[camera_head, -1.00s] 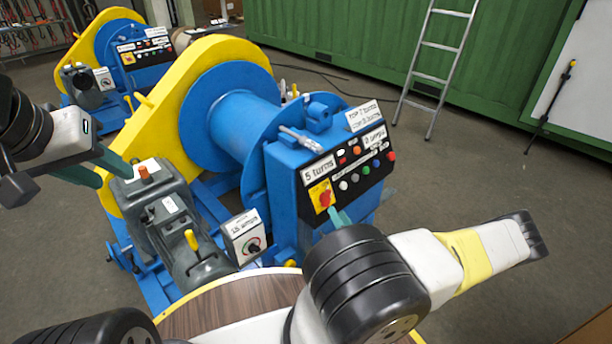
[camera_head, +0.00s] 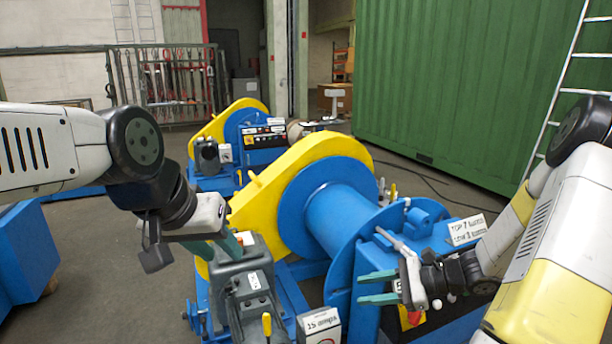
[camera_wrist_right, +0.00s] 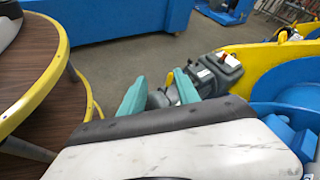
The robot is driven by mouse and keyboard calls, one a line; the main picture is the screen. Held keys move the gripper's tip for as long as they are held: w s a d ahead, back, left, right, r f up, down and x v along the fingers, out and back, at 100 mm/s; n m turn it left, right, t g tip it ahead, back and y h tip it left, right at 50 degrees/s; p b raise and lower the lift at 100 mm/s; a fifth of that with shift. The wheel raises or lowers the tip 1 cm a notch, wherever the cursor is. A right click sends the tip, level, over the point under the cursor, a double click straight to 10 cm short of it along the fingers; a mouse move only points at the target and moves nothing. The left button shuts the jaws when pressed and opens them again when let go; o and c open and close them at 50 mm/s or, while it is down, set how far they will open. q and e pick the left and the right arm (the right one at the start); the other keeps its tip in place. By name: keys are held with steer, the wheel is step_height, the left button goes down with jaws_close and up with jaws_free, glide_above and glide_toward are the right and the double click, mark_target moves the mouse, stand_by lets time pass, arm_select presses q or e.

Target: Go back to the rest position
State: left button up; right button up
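My left gripper (camera_head: 219,250) comes in from the left in the head view. Its green fingers are apart and empty, in front of the grey motor (camera_head: 259,285) with its yellow lever. My right gripper (camera_head: 378,288) points left in front of the blue drum (camera_head: 335,220) of the chain drive. Its two green fingers are apart with nothing between them, and they also show open in the right wrist view (camera_wrist_right: 160,92). My right gripper and arm hide most of the control panel.
A yellow guard (camera_head: 300,165) rises behind the drum. A second blue and yellow machine (camera_head: 238,122) stands farther back. A green container (camera_head: 450,80) and a ladder (camera_head: 560,92) are at the right. A round wooden table (camera_wrist_right: 40,75) is in the wrist view. Grey floor (camera_head: 110,240) is clear at left.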

steer(key=s+r+n+t+h, duration=0.1)
steer(key=s+r+n+h, duration=0.4)
steer(key=r, duration=0.6)
steer(key=s+r+n+t+h, duration=0.1)
steer(key=s+r+n+h, duration=0.4)
steer(key=s+r+n, duration=0.4)
steer(key=a+r+n, duration=0.1)
steer(key=n, duration=0.2)
steer(key=shift+r+t+h, duration=0.3)
steer(key=shift+r, duration=0.1)
